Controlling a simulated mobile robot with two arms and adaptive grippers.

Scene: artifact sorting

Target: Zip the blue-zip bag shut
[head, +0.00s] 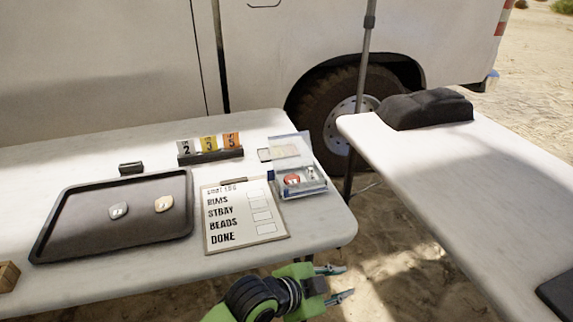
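A clear bag or case (316,188) stands at the right end of the left table, its clear upper part raised at the back. A small blue piece (271,175) shows at its left edge, perhaps the zip pull. A red round item (291,180) and a small pale item (310,174) show inside. The bag looks open at the top. My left gripper (342,281) is at the bottom middle, beyond the table's front right corner, in front of and below the bag. Its fingers are apart and empty, pointing right. My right gripper is out of view.
A clipboard (272,237) with a checklist lies left of the bag. A dark tray (80,232) holds two tagged stones. Numbered cards (209,143) stand behind. A second table (440,165) with a dark bundle (425,108) stands right, across a gap with a pole (361,85).

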